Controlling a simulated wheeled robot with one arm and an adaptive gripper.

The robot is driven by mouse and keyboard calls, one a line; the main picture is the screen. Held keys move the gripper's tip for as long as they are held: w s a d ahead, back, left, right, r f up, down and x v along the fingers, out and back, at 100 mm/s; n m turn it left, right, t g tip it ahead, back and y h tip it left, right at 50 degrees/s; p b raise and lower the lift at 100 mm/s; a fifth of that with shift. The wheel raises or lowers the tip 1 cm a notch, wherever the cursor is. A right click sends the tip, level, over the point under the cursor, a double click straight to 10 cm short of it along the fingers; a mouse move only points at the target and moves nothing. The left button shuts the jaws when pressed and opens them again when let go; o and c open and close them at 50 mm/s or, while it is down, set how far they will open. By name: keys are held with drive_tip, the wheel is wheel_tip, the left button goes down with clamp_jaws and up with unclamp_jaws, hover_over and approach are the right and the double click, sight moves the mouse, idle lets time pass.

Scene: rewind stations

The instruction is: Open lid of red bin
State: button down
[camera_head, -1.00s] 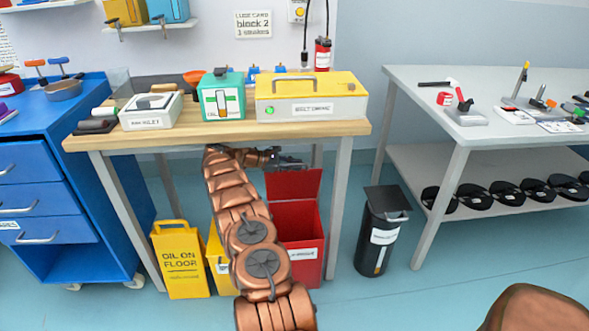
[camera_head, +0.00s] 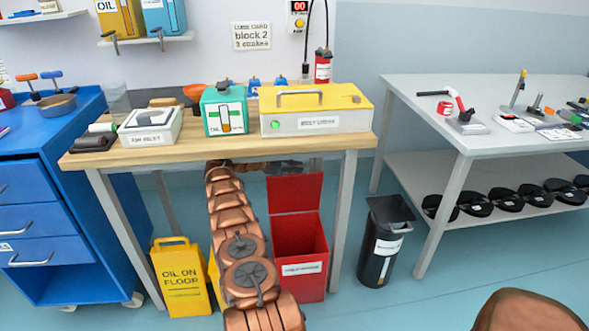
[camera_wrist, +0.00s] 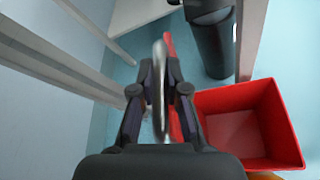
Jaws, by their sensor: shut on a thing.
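The red bin (camera_head: 300,262) stands on the floor under the wooden workbench, with a white label on its front. Its red lid (camera_head: 296,194) is raised and stands about upright at the back, leaving the bin's mouth uncovered. The wrist view shows the empty-looking red bin (camera_wrist: 240,120) at the right and the lid edge-on (camera_wrist: 175,125) as a thin red strip. My gripper (camera_wrist: 160,78) is shut on the lid's silver handle (camera_wrist: 160,52). In the head view my gripper (camera_head: 286,168) is partly hidden under the bench edge, behind the lid's top.
The wooden workbench (camera_head: 230,147) is above my arm, its legs on both sides. A yellow oil-on-floor sign (camera_head: 181,278) stands left, a black bin (camera_head: 383,245) right. A yellow bin (camera_head: 213,275) is mostly hidden by my arm.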

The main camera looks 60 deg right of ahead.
drive_tip(key=shift+w+r, duration=0.25)
drive_tip(key=shift+w, duration=0.1)
drive_tip(key=c, duration=1.5)
unclamp_jaws()
drive_tip(key=o, duration=0.3)
drive_tip(key=shift+s+f, duration=0.1)
drive_tip(key=shift+s, duration=0.2)
